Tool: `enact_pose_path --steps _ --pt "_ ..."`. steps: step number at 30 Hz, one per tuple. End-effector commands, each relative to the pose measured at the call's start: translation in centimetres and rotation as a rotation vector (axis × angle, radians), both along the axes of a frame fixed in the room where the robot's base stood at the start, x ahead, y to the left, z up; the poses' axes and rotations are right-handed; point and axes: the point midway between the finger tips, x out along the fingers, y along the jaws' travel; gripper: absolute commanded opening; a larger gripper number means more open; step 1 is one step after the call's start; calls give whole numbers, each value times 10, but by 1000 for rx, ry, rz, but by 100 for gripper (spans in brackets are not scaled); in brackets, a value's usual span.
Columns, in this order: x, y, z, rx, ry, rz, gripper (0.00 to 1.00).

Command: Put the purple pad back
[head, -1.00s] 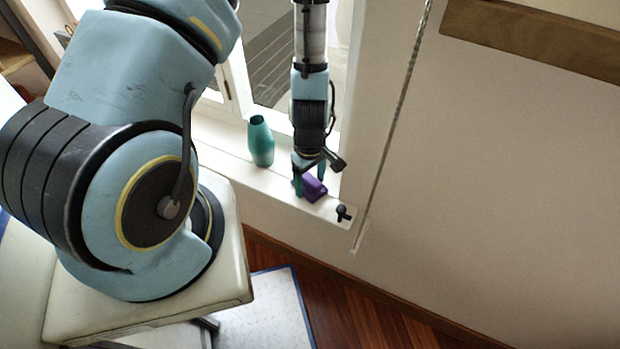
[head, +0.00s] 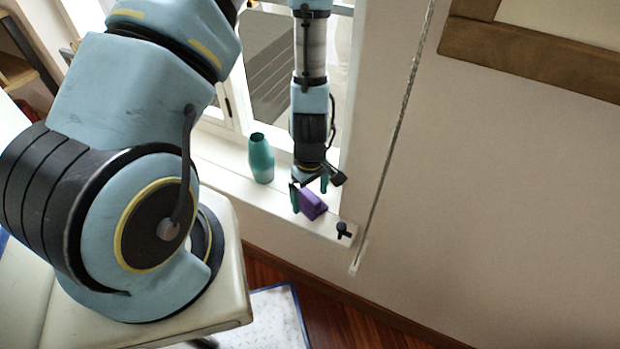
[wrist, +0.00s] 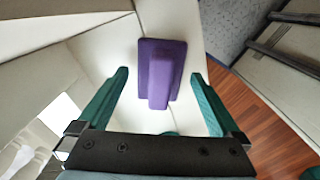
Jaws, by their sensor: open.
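The purple pad (head: 313,204) lies on the white window sill (head: 219,155), close to the sill's right end. It is a purple block with a raised bar along its middle, seen in the wrist view (wrist: 160,75). My gripper (head: 310,198) is at the pad in the head view, pointing down. In the wrist view my two green fingers (wrist: 160,88) are spread wide with the pad's raised bar between and beyond their tips. No contact with the pad shows there. The gripper is open and empty.
A teal vase (head: 261,160) stands on the sill to the left of my gripper. A small black fitting (head: 344,231) sits at the sill's right end. A hanging cord (head: 395,130) runs down the wall beside it. Wooden floor lies below.

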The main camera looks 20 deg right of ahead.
Motion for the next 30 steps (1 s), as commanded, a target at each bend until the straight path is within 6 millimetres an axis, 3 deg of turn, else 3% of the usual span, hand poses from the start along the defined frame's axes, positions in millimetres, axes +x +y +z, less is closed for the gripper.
enact_pose_path --steps 18,30 --pt "0 -1 96 -2 -3 -1 100" --pt "4 3 114 -6 -1 -7 100"
